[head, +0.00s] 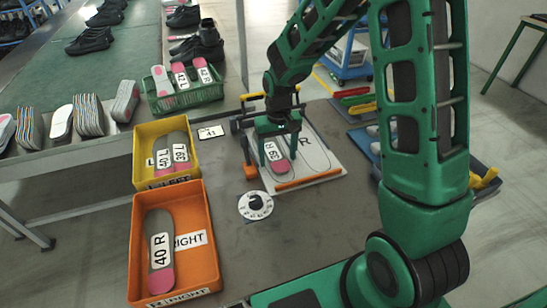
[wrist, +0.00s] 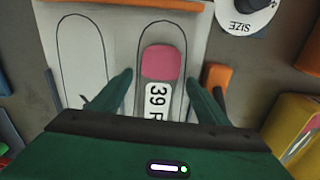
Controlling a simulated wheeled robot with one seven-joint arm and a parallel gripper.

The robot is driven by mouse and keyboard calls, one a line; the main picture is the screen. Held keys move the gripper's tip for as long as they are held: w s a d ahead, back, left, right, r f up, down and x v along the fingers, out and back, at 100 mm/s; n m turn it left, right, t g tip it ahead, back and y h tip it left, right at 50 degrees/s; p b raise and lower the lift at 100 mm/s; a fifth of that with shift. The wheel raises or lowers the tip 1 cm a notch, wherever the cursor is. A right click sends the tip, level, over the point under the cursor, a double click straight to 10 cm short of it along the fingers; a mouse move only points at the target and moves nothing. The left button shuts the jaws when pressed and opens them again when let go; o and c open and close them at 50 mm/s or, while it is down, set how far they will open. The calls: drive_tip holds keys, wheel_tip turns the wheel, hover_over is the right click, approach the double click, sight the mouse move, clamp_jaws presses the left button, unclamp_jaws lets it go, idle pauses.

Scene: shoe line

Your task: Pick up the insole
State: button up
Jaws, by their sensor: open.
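An insole (head: 276,156), grey with a pink heel and the label "39 R", lies on a white board (head: 318,142) with foot outlines. In the wrist view the insole (wrist: 162,66) lies within the right-hand outline, its lower end hidden by my gripper's body. My gripper (head: 277,155) is over the board, pointing down. In the wrist view its two green fingers (wrist: 162,90) are apart, one on each side of the insole. Nothing is visibly gripped. I cannot tell how high the fingertips are above the board.
An orange bin (head: 204,200) marked RIGHT holds a 40 R insole. A yellow bin (head: 187,126) holds insoles labelled 40 L and 39 L. A round size dial (head: 255,205) and a card marked 41 (head: 211,132) lie nearby. A green basket (head: 216,92) stands behind.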

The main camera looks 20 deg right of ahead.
drive_tip(key=shift+f, duration=0.25)
drive_tip(key=c, duration=1.1)
drive_tip(key=shift+r, duration=0.1)
